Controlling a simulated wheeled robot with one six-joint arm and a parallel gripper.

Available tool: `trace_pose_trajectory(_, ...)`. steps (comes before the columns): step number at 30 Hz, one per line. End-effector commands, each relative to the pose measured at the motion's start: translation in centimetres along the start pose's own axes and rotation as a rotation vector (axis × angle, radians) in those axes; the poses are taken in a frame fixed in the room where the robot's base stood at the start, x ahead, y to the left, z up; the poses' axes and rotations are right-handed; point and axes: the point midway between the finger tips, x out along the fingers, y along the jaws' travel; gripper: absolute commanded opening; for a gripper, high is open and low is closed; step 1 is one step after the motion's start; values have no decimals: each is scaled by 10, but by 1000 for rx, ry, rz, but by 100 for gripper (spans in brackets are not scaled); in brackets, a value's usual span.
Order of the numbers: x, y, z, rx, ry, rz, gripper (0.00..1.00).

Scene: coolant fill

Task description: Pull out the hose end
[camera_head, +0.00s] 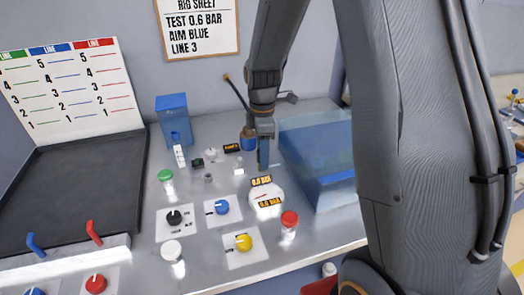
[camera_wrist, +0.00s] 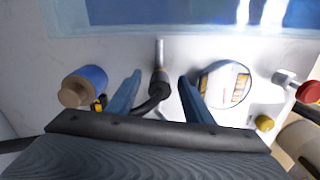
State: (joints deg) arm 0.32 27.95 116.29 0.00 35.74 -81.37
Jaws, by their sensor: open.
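A black hose end (camera_wrist: 159,83) sits on a thin metal pipe (camera_wrist: 159,52) in the wrist view, with its black hose (camera_wrist: 150,106) curving down and left. My gripper (camera_wrist: 158,85) is open, with one blue finger on each side of the hose end and a visible gap on both sides. In the head view my gripper (camera_head: 263,163) points down over the bench, behind the gauge. There the hose end is hidden or too small to make out.
A round gauge (camera_wrist: 224,84) stands close right of my gripper, a blue cylinder with a tan end (camera_wrist: 88,84) to the left. A clear blue tank (camera_head: 318,165) is at the right. Knobs, including a red-capped one (camera_head: 289,219), stand in front. A dark tray (camera_head: 75,190) lies left.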

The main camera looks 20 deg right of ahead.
Motion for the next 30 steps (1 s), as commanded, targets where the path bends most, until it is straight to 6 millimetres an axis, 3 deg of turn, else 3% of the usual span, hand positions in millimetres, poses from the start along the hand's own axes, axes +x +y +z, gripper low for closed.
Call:
trace_pose_trajectory(2, 0, 0, 0, 0, 0, 0, 45)
trace_pose_trajectory(9, 0, 0, 0, 1, 0, 0, 4)
trace_pose_trajectory(10, 0, 0, 0, 1, 0, 0, 2)
trace_pose_trajectory(11, 0, 0, 0, 1, 0, 0, 19)
trace_pose_trajectory(13, 0, 0, 0, 1, 0, 0, 10)
trace_pose_trajectory(30, -6, 0, 0, 1, 0, 0, 10)
